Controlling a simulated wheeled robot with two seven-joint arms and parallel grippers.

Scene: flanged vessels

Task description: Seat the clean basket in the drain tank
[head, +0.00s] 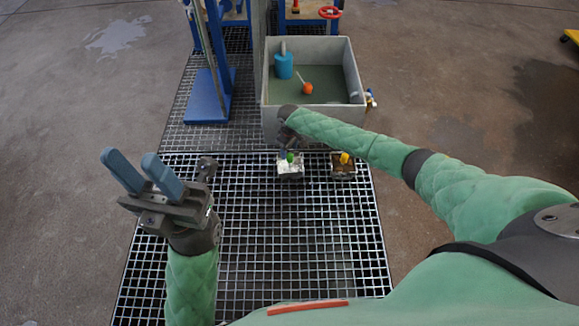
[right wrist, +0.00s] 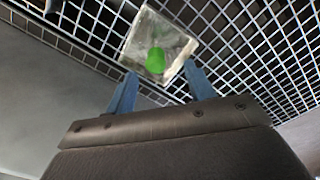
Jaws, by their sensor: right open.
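A light, clean-looking basket (head: 290,173) with a green knob stands on the floor grating in front of the tank. It also shows in the right wrist view (right wrist: 140,38), its green knob (right wrist: 155,61) between my finger lines. My right gripper (right wrist: 160,72) is open and points down at this basket; no contact shows. In the head view the right arm partly hides the spot. The grey drain tank (head: 268,125) stands behind, holding dull green liquid. My left gripper (head: 130,157) is open, empty and raised over the grating at the left.
A brown, dirty-looking basket (head: 343,173) with a yellow knob stands just right of the clean one. In the tank are a blue cylinder (head: 284,68) and an orange float (head: 307,88). A brass valve (head: 370,98) juts from its right side. A blue stand (head: 208,98) is at the left.

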